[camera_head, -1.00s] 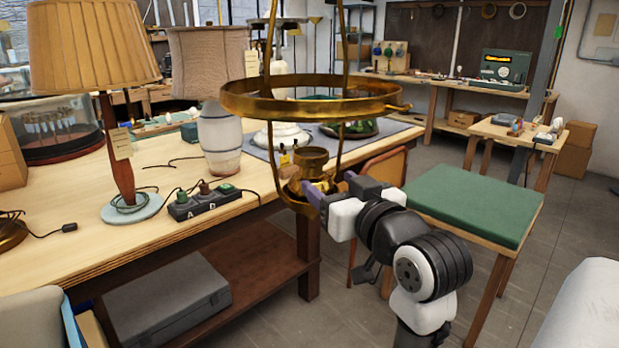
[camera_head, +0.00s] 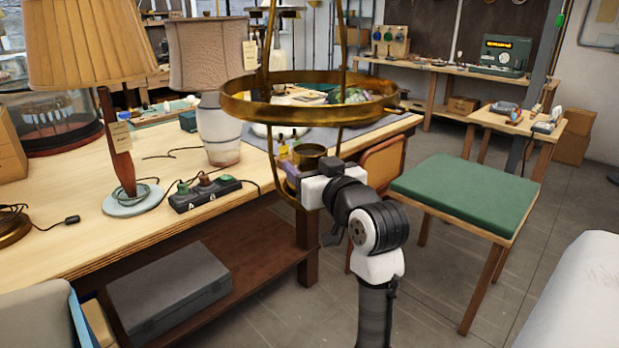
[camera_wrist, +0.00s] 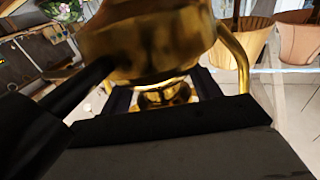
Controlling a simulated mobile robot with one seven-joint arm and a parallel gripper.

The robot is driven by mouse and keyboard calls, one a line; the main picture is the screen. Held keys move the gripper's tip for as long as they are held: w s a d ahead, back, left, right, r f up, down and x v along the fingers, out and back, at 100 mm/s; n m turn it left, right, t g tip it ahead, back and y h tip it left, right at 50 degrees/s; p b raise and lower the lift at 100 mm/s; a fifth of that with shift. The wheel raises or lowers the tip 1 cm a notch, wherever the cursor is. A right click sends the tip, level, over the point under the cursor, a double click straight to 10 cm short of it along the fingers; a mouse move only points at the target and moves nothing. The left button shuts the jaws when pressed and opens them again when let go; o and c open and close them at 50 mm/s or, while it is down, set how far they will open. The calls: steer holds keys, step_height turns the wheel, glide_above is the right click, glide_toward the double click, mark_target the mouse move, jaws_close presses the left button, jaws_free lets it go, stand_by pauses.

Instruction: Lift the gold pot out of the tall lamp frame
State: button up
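The tall lamp frame is a brass ring (camera_head: 235,108) on thin upright rods, seen in the head view. The gold pot (camera_head: 308,155) sits low inside it, below the ring and between the rods. My gripper (camera_head: 290,178) reaches in from the right, under the ring, at the pot's lower part. In the wrist view the gold pot (camera_wrist: 150,45) looms large and close. My dark fingers stand apart, on either side of a narrower gold part below it. Whether they press on it cannot be told. My wrist hides part of the frame's lower end.
A workbench (camera_head: 110,235) fills the left, with a pleated-shade lamp (camera_head: 85,45), a second shaded lamp (camera_head: 210,55) and a black switch box (camera_head: 205,193). A green-topped stool (camera_head: 465,190) stands to the right. The floor between is clear.

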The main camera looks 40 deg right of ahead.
steer(key=c, duration=1.2)
steer(key=shift+r, duration=0.15)
